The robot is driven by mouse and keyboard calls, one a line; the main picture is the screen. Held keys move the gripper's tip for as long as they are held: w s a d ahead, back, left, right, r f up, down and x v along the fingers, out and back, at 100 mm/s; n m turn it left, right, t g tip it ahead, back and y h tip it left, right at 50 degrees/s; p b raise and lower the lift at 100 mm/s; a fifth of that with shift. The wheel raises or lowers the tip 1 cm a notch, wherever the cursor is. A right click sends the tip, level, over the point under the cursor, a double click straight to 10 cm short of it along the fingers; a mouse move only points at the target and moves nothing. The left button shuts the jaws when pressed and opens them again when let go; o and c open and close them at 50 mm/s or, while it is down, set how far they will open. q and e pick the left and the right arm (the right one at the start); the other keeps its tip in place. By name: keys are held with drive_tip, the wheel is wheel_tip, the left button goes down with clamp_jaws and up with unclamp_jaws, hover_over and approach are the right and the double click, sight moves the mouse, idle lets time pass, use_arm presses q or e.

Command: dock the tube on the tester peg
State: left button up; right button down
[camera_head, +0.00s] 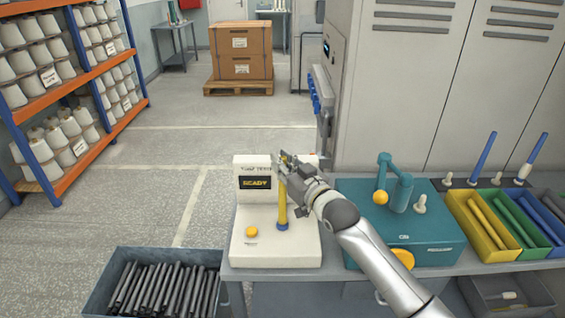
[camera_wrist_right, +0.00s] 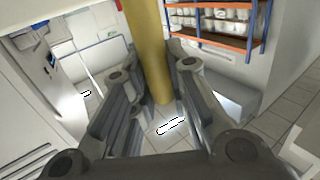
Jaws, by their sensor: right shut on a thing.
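The white tester (camera_head: 292,250) stands on the bench with a display reading "READY" and an orange button (camera_head: 251,231). The yellow tube (camera_head: 282,207) stands about upright over the tester's flat base. A blue part (camera_head: 282,226) shows at its lower end; I cannot tell whether this is the tube's end or part of the peg. The peg itself is not clearly visible. My right gripper (camera_head: 287,165) is shut on the tube's upper part. In the right wrist view the tube (camera_wrist_right: 148,50) runs between the fingers (camera_wrist_right: 152,100). My left gripper is not in view.
A teal machine (camera_head: 430,236) with an upright arm and orange ball stands right of the tester. Further right are colored trays (camera_head: 485,247) of tubes and a rack with pegs. A bin of dark tubes (camera_head: 212,257) sits at lower left. Bobbin shelves (camera_head: 45,100) stand beyond.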

drive_tip(key=shift+f+b, duration=0.4)
drive_tip(key=shift+f, duration=0.15)
idle(0.4)
drive_tip(key=c, duration=1.7)
unclamp_jaws()
drive_tip(key=p+v, duration=0.7)
drive_tip(key=v, duration=0.4)
